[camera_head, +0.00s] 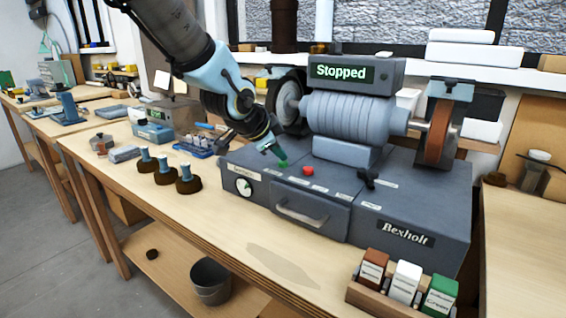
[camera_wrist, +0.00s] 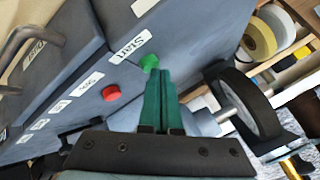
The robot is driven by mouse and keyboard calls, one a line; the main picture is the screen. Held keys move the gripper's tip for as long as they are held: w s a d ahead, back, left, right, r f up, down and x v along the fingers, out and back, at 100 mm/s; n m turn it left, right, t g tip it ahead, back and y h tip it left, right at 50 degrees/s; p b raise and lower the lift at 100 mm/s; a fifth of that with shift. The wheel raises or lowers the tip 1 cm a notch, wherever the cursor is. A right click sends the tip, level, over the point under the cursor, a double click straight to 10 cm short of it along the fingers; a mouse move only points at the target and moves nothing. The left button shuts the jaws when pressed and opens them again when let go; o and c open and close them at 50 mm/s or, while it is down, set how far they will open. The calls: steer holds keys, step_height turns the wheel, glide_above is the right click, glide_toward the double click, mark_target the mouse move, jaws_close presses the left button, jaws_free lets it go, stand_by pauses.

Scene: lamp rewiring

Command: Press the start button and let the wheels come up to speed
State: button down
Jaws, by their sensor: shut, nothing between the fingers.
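The grey bench grinder (camera_head: 400,205) stands on the wooden bench, and its display (camera_head: 341,72) reads "Stopped". The green start button (camera_wrist: 149,62), beside a "Start" label, shows just beyond my fingertips in the wrist view. My gripper (camera_head: 281,160) is shut and empty, pointing down at the top of the grinder base. Its green fingers (camera_wrist: 160,80) are at or very near the button; I cannot tell whether they touch it. The red stop button (camera_head: 308,170) is just right of the fingers. The left wheel (camera_head: 287,100) and right wheel (camera_head: 440,130) sit at the ends of the motor.
A black lever (camera_head: 368,178) stands on the base right of the buttons. A wooden tray of labelled blocks (camera_head: 362,299) is at the front right. The bench's front strip is mostly clear.

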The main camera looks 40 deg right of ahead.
mark_target(279, 168)
steer(key=shift+f, duration=0.2)
steer(key=shift+r, duration=0.1)
steer(key=shift+r+p, duration=0.7)
steer(key=shift+r, duration=0.1)
steer(key=shift+r, duration=0.1)
step_height(279, 168, up, 5)
steer(key=p, duration=0.4)
stand_by(0.9)
